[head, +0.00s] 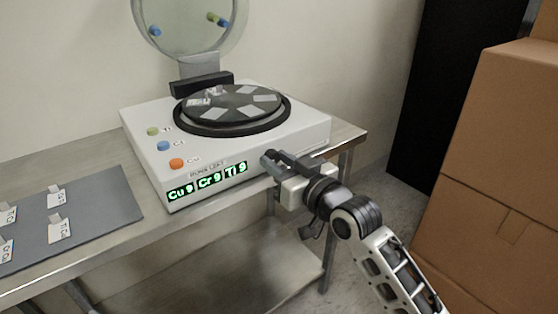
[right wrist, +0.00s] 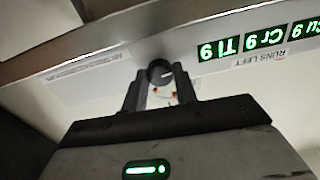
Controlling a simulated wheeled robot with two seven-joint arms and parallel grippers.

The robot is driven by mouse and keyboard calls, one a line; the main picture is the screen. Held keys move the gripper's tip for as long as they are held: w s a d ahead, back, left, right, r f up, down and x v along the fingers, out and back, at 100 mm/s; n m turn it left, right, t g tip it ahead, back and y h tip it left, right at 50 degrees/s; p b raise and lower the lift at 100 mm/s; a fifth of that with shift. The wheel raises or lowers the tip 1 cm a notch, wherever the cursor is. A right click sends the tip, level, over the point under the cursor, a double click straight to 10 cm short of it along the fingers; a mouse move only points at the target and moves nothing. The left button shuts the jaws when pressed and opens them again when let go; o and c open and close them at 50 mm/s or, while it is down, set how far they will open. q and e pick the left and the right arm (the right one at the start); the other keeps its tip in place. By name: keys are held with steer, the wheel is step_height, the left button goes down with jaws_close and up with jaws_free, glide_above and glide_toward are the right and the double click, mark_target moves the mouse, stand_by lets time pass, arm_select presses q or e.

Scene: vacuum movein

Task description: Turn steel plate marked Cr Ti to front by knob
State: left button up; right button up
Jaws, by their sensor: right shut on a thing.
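A white coating machine (head: 245,150) stands on the steel table. On top is a dark round turntable (head: 235,103) carrying several small steel plates; one with an upright tag (head: 200,101) sits at its left. The plate markings there are too small to read, so I cannot tell which is Cr Ti. My right gripper (head: 268,158) is at the machine's front face, right of the green display. In the right wrist view its fingers (right wrist: 161,84) are shut on a round dark knob (right wrist: 160,72) with a light pointer line. The gripper hides the knob in the head view. My left gripper is not in view.
The display (head: 208,181) reads Cu 9, Cr 9, Ti 9. Green, blue and orange buttons (head: 176,163) lie on the machine's top left. A round lid (head: 187,25) stands open behind. A grey mat (head: 95,225) holds several tagged plates. Cardboard boxes (head: 500,150) stand at right.

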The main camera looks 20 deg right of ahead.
steer(key=m+p, duration=0.2)
steer(key=p, duration=0.1)
steer(key=shift+r, duration=0.2)
steer(key=shift+m+p, duration=0.4)
steer(key=shift+m, duration=0.2)
steer(key=m+p, duration=0.3)
steer(key=shift+m, duration=0.4)
steer(key=m+p, duration=0.1)
steer(key=m, duration=0.1)
steer(key=shift+m, duration=0.3)
steer(key=m+p, duration=0.1)
steer(key=m, duration=0.3)
steer(key=shift+f+p, duration=0.15)
steer(key=shift+p, duration=0.25)
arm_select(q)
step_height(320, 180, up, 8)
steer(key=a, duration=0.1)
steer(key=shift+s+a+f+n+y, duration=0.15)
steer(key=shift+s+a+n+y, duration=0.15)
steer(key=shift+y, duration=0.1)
arm_select(e)
steer(key=shift+m, duration=0.9)
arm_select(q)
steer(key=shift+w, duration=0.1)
